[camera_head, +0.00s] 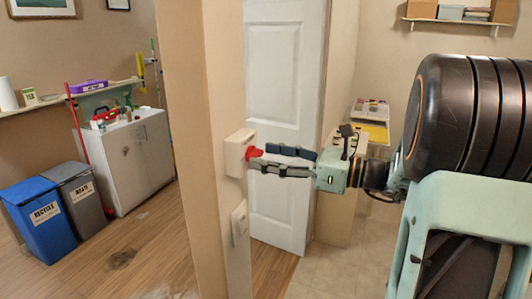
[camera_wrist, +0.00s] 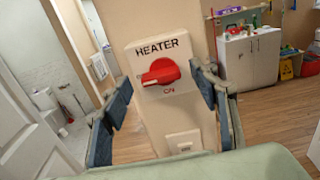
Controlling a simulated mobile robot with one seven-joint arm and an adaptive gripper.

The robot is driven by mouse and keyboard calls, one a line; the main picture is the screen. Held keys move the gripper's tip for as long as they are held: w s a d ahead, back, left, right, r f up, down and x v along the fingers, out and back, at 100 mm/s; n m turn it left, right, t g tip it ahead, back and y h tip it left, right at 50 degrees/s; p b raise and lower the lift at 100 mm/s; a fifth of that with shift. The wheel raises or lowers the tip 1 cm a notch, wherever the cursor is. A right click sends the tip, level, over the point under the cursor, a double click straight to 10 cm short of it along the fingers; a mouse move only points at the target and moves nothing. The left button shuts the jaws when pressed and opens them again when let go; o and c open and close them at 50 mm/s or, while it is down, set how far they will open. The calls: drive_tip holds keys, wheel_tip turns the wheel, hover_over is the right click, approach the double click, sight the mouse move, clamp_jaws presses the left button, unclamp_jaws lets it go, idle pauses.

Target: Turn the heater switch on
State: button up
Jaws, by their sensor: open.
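The heater switch is a white box (camera_wrist: 142,53) on the edge of a beige wall, marked HEATER above and ON below. Its red knob (camera_wrist: 161,73) sits in the middle with its grip lying nearly sideways, slightly tilted; the ON mark is below it. In the head view, the white box (camera_head: 236,158) and red knob (camera_head: 254,153) stand just left of my gripper (camera_head: 262,157). My gripper is open, with its fingertips on either side of the knob. In the wrist view, gaps show between the knob and both fingers. I cannot tell whether they touch the box.
A second white wall plate (camera_head: 239,222) is below the heater box. A white door (camera_head: 282,120) stands behind my gripper. Blue (camera_head: 38,222) and grey bins, a white cabinet (camera_head: 130,160) and a shelf are at the left.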

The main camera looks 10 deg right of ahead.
drive_tip(key=shift+w+a, duration=0.25)
drive_tip(key=shift+a, duration=0.1)
drive_tip(key=shift+c, duration=0.3)
drive_tip(key=c, duration=1.1)
